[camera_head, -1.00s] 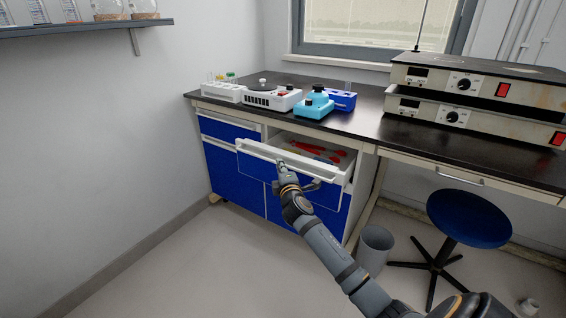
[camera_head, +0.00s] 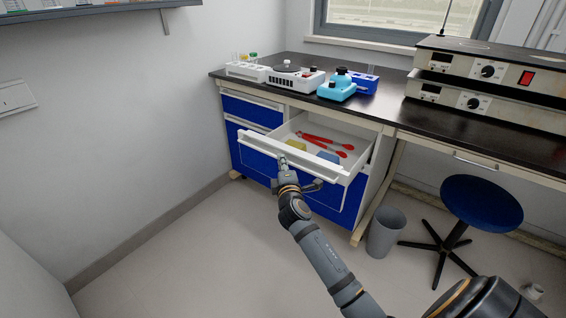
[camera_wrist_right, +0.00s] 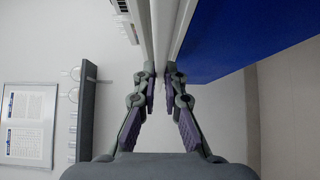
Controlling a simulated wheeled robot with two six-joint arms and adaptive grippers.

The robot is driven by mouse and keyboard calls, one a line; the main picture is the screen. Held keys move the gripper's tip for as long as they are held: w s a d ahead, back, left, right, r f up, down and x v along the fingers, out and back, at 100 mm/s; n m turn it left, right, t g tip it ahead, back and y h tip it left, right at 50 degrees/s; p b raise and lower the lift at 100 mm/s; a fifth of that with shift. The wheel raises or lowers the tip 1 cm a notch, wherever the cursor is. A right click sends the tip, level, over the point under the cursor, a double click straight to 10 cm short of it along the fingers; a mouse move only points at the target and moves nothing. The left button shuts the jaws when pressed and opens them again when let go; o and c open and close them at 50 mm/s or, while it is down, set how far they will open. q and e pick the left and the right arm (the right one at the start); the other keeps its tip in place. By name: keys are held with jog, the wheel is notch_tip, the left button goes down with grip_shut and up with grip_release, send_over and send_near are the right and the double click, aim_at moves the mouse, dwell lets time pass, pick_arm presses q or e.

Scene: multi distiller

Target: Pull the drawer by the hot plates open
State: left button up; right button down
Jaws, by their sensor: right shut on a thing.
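The drawer (camera_head: 258,149) with a blue front and a white top rail stands well out of the cabinet below the black bench top. Red-handled tools (camera_head: 325,143), a yellow item (camera_head: 296,146) and a blue item (camera_head: 328,157) lie inside it. My right gripper (camera_head: 283,163) is at the middle of the drawer front. In the right wrist view its fingers (camera_wrist_right: 160,78) are closed on the white handle rail (camera_wrist_right: 160,35). The hot plates (camera_head: 482,66) sit stacked on the bench at right. My left gripper is not in view.
A blue stool (camera_head: 481,203) and a grey bin (camera_head: 386,232) stand on the floor right of my arm. A white-and-grey device (camera_head: 296,80) and a cyan device (camera_head: 337,88) are on the bench. The floor at left (camera_head: 150,260) is clear.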

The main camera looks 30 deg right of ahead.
jog(key=c, duration=1.4)
grip_release()
jog(key=shift+c, duration=0.2)
jog(key=shift+s, duration=0.1)
jog(key=v, duration=1.2)
jog(key=shift+d, duration=0.1)
